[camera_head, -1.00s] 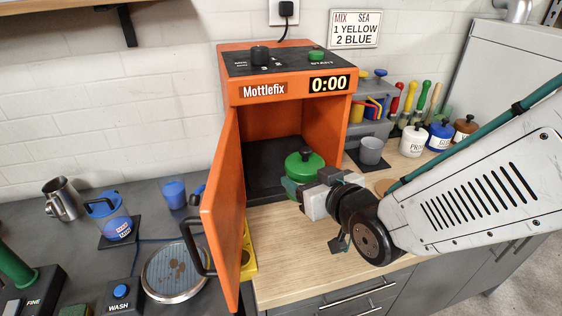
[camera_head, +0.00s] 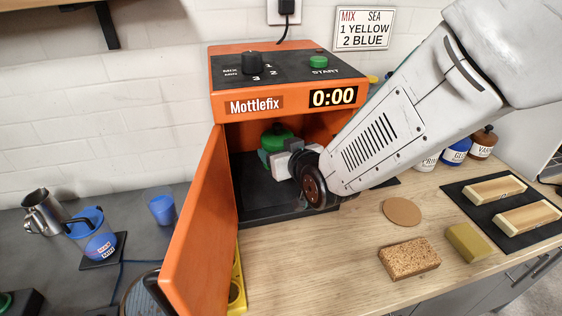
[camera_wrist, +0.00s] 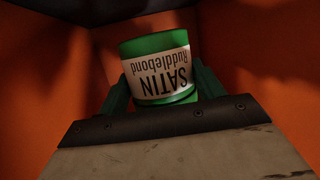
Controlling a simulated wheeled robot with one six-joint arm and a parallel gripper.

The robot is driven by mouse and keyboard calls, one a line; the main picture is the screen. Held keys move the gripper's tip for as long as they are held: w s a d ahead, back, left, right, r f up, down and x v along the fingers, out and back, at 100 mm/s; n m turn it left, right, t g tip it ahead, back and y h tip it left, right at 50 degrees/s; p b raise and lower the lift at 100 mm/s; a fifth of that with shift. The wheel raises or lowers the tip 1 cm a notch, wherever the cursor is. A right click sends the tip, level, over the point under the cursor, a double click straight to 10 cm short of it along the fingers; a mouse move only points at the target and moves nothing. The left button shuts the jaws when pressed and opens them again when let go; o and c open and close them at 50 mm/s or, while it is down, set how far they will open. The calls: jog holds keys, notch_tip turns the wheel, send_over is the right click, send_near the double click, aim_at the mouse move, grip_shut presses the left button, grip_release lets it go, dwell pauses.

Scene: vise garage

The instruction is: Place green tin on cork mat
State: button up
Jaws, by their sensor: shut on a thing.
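The green tin (camera_head: 277,136) is inside the open orange Mottlefix box (camera_head: 226,130), above its dark floor. My gripper (camera_head: 272,157) reaches in from the front right and is shut on the tin. In the wrist view the tin (camera_wrist: 160,68) shows its white "SATIN Ruddlebond" label upside down, with the green fingers (camera_wrist: 160,95) on both sides of it. The round cork mat (camera_head: 402,211) lies flat and bare on the wooden counter, to the right of the box. Whether the tin touches the box floor I cannot tell.
The box's orange door (camera_head: 197,235) stands open to the front left. A cork block (camera_head: 409,258) and a yellowish sponge (camera_head: 468,243) lie in front of the mat. A dark mat with two wooden blocks (camera_head: 496,188) is at right. Bottles (camera_head: 482,142) stand behind.

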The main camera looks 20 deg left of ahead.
jog(key=shift+s+a+f, duration=0.1)
jog(key=shift+a+f, duration=0.05)
jog(key=shift+f, duration=0.75)
jog(key=shift+w+f, duration=0.2)
jog(key=shift+f, duration=1.3)
jog(key=shift+f, duration=0.1)
jog(key=shift+f, duration=0.15)
jog(key=o, duration=1.3)
jog(key=shift+s, duration=0.15)
